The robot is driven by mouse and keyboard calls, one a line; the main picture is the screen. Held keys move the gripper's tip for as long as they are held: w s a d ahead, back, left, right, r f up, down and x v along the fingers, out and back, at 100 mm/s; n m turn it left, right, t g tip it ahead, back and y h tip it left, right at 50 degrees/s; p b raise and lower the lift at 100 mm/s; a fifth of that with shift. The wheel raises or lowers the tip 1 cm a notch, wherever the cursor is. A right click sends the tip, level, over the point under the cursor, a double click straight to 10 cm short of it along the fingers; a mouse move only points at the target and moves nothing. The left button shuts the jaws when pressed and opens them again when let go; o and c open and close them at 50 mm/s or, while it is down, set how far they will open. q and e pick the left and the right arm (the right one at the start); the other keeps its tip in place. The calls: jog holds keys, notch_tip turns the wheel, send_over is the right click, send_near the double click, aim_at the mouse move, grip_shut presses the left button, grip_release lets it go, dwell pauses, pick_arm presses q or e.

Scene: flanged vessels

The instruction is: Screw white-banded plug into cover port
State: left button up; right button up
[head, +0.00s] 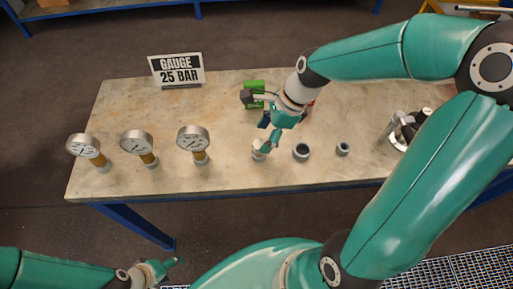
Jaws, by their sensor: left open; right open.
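A small pale cylindrical piece (258,150) stands near the table's front edge; it may be the white-banded plug, but its band cannot be made out. My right gripper (268,137) is open just above and behind this piece, partly covering it; whether they touch cannot be told. A metal flanged piece (397,133) stands at the table's right, partly hidden by my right arm; whether it is the cover with the port cannot be told. My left gripper (168,269) is open and empty at the lower left, off the table's front.
Three dial gauges (193,139) stand along the left of the table (226,105). A "GAUGE 25 BAR" sign (177,69) stands behind. Two dark-mouthed grey round pieces, one larger (302,152) and one smaller (343,149), stand at centre right. A green object (254,87) is at the back.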

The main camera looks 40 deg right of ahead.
aim_at(260, 143)
jog(key=x, duration=0.5)
jog(key=shift+d+f, duration=0.1)
jog(key=shift+f, duration=0.05)
grip_shut()
